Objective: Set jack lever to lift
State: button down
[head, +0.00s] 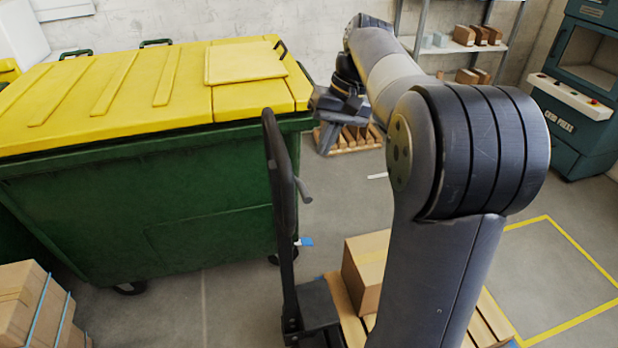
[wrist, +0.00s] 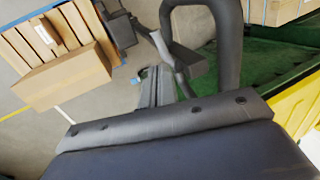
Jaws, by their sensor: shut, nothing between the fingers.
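The pallet jack's dark handle (head: 279,165) stands upright beside the green bin in the head view, above its black base (head: 318,303). A short grey lever (head: 304,191) sticks out from the handle's right side, slanting down to the right. In the wrist view, the handle's loop (wrist: 231,50) is at upper right, with a light grey lever (wrist: 161,46) to its left. My gripper (head: 324,128) is shut and empty, above and to the right of the handle, apart from the lever.
A large green bin (head: 150,225) with a yellow lid stands left of the jack. A carton (head: 366,268) sits on a wooden pallet (head: 493,318) at right, partly behind my arm. Stacked cartons (head: 28,300) are at lower left. Floor between bin and pallet is narrow.

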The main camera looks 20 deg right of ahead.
aim_at(306, 190)
jog(key=p+x, duration=0.1)
jog(key=x, duration=0.9)
jog(key=shift+f, duration=0.15)
jog(key=f+t+b, duration=0.1)
jog(key=b, duration=0.2)
jog(key=f+t+b, duration=0.1)
jog(key=t+b, duration=0.1)
jog(key=b, duration=0.2)
jog(key=shift+s+f+n, duration=0.15)
jog(key=shift+s+n, duration=0.15)
jog(key=shift+s, duration=0.05)
jog(key=shift+f, duration=0.1)
jog(key=shift+s, duration=0.1)
